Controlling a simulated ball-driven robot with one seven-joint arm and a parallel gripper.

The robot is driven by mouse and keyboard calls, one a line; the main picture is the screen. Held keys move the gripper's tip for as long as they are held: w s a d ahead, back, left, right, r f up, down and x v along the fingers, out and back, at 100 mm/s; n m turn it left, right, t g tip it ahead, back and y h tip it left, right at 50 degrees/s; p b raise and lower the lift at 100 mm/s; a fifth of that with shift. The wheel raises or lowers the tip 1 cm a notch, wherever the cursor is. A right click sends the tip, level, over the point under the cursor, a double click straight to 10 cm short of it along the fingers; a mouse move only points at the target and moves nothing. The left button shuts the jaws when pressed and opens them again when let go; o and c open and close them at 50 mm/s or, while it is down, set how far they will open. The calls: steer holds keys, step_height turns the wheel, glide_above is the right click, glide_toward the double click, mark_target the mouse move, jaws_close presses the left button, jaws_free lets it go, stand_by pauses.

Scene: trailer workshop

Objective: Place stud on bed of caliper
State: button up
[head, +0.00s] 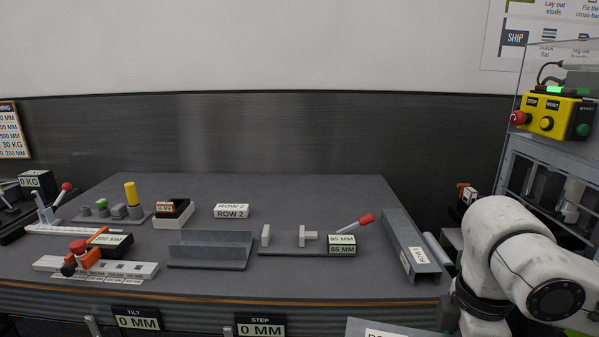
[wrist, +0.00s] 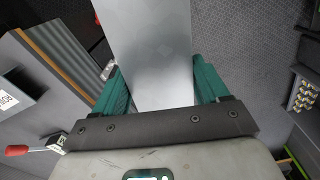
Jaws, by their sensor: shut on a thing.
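My gripper (wrist: 156,68) is shut on a flat grey metal stud (wrist: 158,30), held between its two green jaws in the wrist view. The stud runs out past the top of that view, so its far end is hidden. The caliper (head: 290,248) sits on the bench in the head view, with two pale upright jaws on a dark bed, a red-tipped lever and displays reading 85 MM. The bed between its jaws looks empty. In the head view my arm is at the far right and the gripper is out of sight.
A grey channel (head: 207,260) lies left of the caliper, and a labelled ROW channel (head: 424,267) stands to its right. A red-handled device (head: 82,250) is at the left. The bench (head: 290,200) is clear behind the caliper.

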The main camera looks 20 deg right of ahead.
steer(key=w+a+f+m, duration=0.3)
steer(key=a+f, duration=0.2)
steer(key=f, duration=0.5)
steer(key=w+a+f+m, duration=0.3)
steer(key=a+f, duration=0.2)
steer(key=f, duration=0.5)
steer(key=w+a+f+m, duration=0.3)
steer(key=a+f+m, duration=0.1)
steer(key=f, duration=0.6)
steer(key=shift+a, duration=0.9)
